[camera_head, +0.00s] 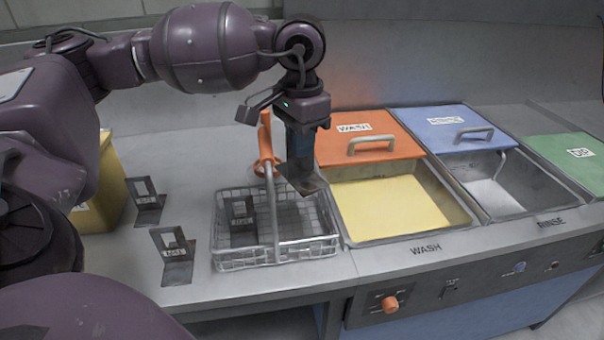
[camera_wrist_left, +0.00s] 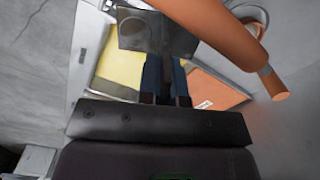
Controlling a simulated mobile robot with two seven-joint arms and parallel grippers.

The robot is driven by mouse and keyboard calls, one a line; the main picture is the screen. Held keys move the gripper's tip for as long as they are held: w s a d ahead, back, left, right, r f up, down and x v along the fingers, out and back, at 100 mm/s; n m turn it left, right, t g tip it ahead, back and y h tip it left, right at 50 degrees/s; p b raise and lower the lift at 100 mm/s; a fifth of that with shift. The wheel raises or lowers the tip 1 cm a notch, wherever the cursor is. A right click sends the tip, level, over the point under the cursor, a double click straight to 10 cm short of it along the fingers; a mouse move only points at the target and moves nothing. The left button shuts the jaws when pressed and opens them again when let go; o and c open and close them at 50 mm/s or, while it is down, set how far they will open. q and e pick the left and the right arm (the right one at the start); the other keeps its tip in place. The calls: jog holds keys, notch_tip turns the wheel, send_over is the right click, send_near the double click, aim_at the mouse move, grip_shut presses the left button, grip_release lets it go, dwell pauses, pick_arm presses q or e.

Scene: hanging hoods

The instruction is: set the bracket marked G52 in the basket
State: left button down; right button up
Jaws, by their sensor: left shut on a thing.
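My left gripper (camera_head: 300,158) is shut on a dark metal bracket (camera_head: 305,184), held over the right back part of the wire basket (camera_head: 232,262). The bracket also shows in the left wrist view (camera_wrist_left: 155,32), between the blue fingers (camera_wrist_left: 163,82). No marking on it can be read. Another bracket (camera_head: 242,210) stands inside the basket on its left side. Two more brackets stand on the bench left of the basket, one farther back (camera_head: 148,203) and one nearer (camera_head: 178,262). Their labels are too small to read surely. My right gripper is not in view.
The basket's orange handle grip (camera_head: 265,140) rises close left of my left gripper; it looms large in the wrist view (camera_wrist_left: 225,35). Right of the basket are the yellow-filled wash tank (camera_head: 395,205) and rinse tank (camera_head: 510,190). A yellow bin (camera_head: 108,185) stands at left.

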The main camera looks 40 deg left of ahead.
aim_at(301, 174)
pick_arm(q)
jog(key=shift+f, duration=1.1)
notch_tip(301, 174, down, 5)
jog(key=shift+r+b, duration=0.15)
jog(key=shift+b, duration=0.2)
jog(key=shift+f, duration=0.4)
jog(key=shift+f+b, duration=0.15)
jog(key=shift+b, duration=0.15)
